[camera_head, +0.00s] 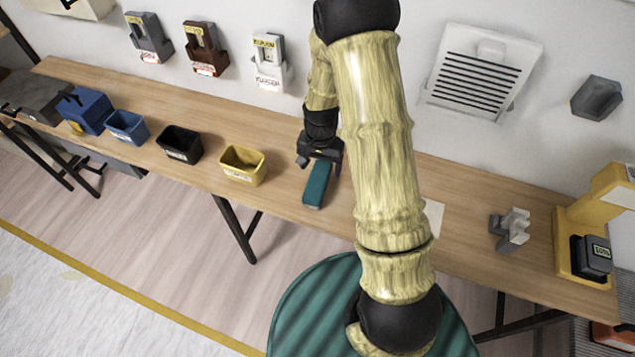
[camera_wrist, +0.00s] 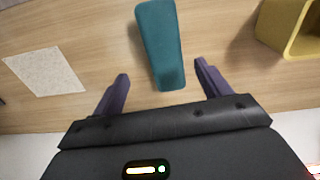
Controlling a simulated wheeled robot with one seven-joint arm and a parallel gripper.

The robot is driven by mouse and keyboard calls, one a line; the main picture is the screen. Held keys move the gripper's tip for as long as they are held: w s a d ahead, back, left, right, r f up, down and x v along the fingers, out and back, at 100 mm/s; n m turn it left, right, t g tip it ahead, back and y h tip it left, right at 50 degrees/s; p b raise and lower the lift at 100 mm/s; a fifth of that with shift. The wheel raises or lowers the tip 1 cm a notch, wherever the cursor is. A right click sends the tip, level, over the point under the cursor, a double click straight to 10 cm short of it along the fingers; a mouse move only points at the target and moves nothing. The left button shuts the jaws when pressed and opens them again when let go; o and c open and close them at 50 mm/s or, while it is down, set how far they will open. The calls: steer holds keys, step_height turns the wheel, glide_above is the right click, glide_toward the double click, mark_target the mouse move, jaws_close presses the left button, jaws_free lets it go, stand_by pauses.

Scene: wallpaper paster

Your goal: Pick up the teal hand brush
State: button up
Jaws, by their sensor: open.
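The teal hand brush (camera_head: 317,185) lies on the wooden table, a little right of the yellow bin. In the wrist view the brush (camera_wrist: 160,45) runs lengthwise from the top edge down toward my gripper. My gripper (camera_head: 320,155) is at the brush's far end in the head view. In the wrist view my gripper (camera_wrist: 160,86) is open, with one dark finger on each side of the brush's near end and a gap on both sides. The fingers do not appear to touch it. I cannot tell the exact height of the fingertips over the table.
A yellow bin (camera_head: 243,166), black bin (camera_head: 180,144) and blue bin (camera_head: 127,127) stand to the left on the table (camera_head: 285,190). A pale square sheet (camera_wrist: 46,70) lies beside the brush. A grey bracket (camera_head: 511,230) and yellow machine (camera_head: 570,240) are at the right.

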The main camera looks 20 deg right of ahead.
mark_target(318, 179)
steer(key=shift+f, duration=1.9)
steer(key=shift+w+a+f+p, duration=0.15)
steer(key=shift+f+p, duration=0.35)
steer(key=shift+f, duration=0.8)
steer(key=shift+w+a+f+p, duration=0.15)
steer(key=shift+f+p, duration=0.35)
steer(key=shift+f, duration=0.8)
steer(key=c, duration=1.2)
steer(key=shift+o, duration=0.2)
steer(key=shift+r, duration=0.1)
